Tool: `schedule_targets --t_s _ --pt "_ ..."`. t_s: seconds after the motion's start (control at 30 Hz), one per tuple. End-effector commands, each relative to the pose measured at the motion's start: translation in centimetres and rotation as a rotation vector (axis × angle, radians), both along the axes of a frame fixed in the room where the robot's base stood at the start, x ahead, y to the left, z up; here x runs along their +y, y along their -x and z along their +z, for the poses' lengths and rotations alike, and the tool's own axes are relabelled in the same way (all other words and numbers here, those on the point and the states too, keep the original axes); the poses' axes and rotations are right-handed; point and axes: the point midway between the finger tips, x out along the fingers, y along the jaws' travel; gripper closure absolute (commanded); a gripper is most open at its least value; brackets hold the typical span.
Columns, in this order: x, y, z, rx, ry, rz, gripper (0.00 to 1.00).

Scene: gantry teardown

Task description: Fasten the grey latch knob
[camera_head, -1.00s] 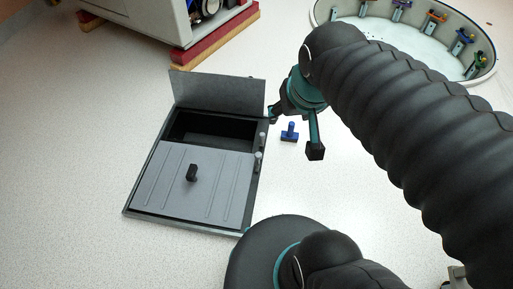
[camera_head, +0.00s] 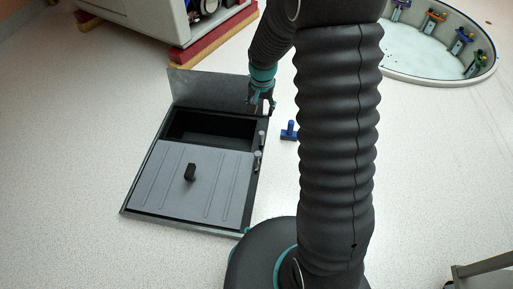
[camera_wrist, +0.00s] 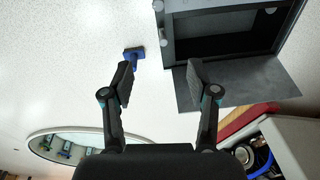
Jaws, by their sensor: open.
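Two small light grey knobs, (camera_head: 261,138) and (camera_head: 257,160), stand on the right rim of a dark box (camera_head: 133,198) set in the floor. I cannot tell which is the latch knob. In the wrist view they show as pale round knobs, (camera_wrist: 158,6) and (camera_wrist: 163,42), at the top. My gripper (camera_head: 264,110) is above the box's far right corner, apart from both knobs. In the wrist view my gripper (camera_wrist: 160,78) has its fingers wide apart with nothing between them.
A ribbed grey panel (camera_head: 165,195) with a black handle (camera_head: 190,172) covers the near part. A blue piece (camera_head: 289,131) lies right of the box. A round tray (camera_head: 420,75) is at far right.

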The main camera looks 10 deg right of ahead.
Motion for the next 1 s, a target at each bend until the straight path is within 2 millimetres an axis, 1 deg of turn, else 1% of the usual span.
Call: schedule_targets --t_s 0.03,0.2,0.3,0.4,0.5,0.67,0.77,1.0 --pt "0.0 -0.6 -2.6 0.024 -0.003 -0.019 0.41" --pt "0.0 -2.2 -9.5 0.076 -0.007 -0.090 0.41" --pt "0.0 -2.7 -12.7 0.098 -0.010 -0.122 0.41" --pt "0.0 -2.9 -15.1 0.113 -0.010 -0.146 0.41" --pt "0.0 -3.0 -16.5 0.121 -0.010 -0.159 0.41" --pt "0.0 -3.0 -17.8 0.127 -0.010 -0.166 0.41" --pt "0.0 -3.0 -19.0 0.127 -0.010 -0.166 0.41" --pt "0.0 -2.9 -23.3 0.128 -0.010 -0.165 0.41"
